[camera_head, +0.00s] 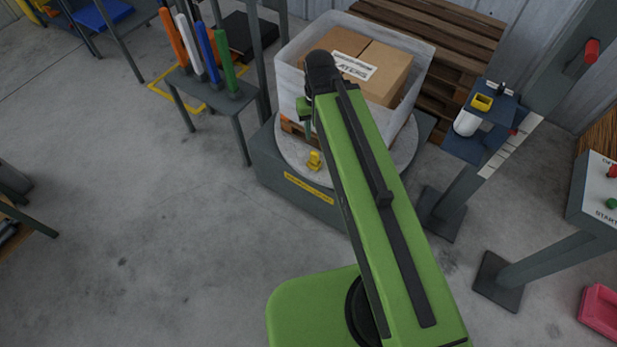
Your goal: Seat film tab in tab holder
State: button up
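My gripper (308,132) is at the far end of my green arm, beside the left front of the wrapped load. It is small and partly hidden by my arm, so I cannot tell if it is open, shut or holding anything. A small upright yellow piece (314,161) stands on the front rim of the round turntable (289,151), just below my gripper in the picture. A yellow block with a dark opening (482,102) sits on a blue stand at the right, well apart from my gripper. I cannot tell for sure which is the film tab or the tab holder.
Cardboard boxes (378,72) stand inside pale film (293,85) on the turntable. A rack with coloured upright bars (207,50) is at the left, wooden pallets (455,30) behind. A control box (603,190) and posts stand right. The floor (130,220) at left is clear.

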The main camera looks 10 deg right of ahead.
aim_at(468, 144)
jog(key=u, duration=0.35)
jog(key=k, duration=0.2)
jog(key=z, duration=0.5)
jog(key=i, duration=0.7)
jog(key=u, duration=1.1)
jog(key=k, duration=0.75)
jog(key=u, duration=0.5)
jog(key=i, duration=1)
